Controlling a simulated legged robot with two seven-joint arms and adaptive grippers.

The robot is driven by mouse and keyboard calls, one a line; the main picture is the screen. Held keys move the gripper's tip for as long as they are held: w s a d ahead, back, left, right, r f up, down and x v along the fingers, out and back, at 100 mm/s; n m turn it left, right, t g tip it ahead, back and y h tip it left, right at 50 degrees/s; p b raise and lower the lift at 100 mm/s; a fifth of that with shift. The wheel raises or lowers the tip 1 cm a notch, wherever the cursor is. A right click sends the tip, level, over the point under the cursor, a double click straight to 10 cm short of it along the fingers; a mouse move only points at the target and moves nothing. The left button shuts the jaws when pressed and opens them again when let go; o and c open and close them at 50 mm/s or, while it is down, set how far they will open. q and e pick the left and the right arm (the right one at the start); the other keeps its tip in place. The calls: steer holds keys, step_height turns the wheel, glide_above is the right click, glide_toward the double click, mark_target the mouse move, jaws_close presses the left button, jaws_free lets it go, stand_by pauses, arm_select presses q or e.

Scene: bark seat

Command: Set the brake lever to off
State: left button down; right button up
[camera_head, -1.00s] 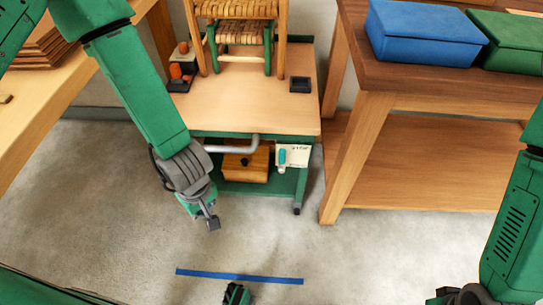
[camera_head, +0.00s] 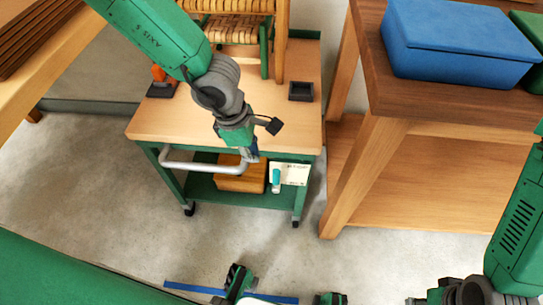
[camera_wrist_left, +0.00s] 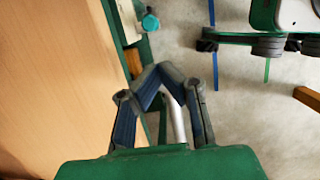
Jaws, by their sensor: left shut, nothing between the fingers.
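The brake lever (camera_head: 276,181) is a small teal handle, roughly upright, on a white label plate (camera_head: 296,173) at the front right of the green cart. In the left wrist view its teal end (camera_wrist_left: 150,22) shows beyond my fingers. The plate's writing is too small to read. My left gripper (camera_head: 252,156) is shut and empty, just left of the plate, by the right end of the cart's grey push handle (camera_head: 200,168). In the left wrist view my fingertips (camera_wrist_left: 160,72) meet short of the lever. My right gripper (camera_head: 472,294) is at the bottom right, its fingers unclear.
The cart top (camera_head: 170,117) carries a woven-seat chair (camera_head: 232,30) and a small dark tray (camera_head: 301,91). A wooden box (camera_head: 240,178) sits on the lower shelf. A wooden bench (camera_head: 367,170) with a blue box (camera_head: 455,45) stands right. Blue tape (camera_head: 192,287) crosses the floor.

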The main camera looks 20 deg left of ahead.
mark_target(277, 178)
arm_select(q)
steer(key=b+x, duration=0.5)
steer(key=x, duration=0.5)
steer(key=shift+w+b, duration=0.35)
steer(key=shift+w, duration=0.05)
arm_select(e)
steer(key=f, duration=0.5)
steer(key=shift+w+f, duration=0.25)
steer(key=shift+f, duration=0.1)
arm_select(q)
steer(key=shift+a+r, duration=0.1)
arm_select(e)
steer(key=shift+a+r, duration=0.1)
steer(key=shift+r, duration=0.05)
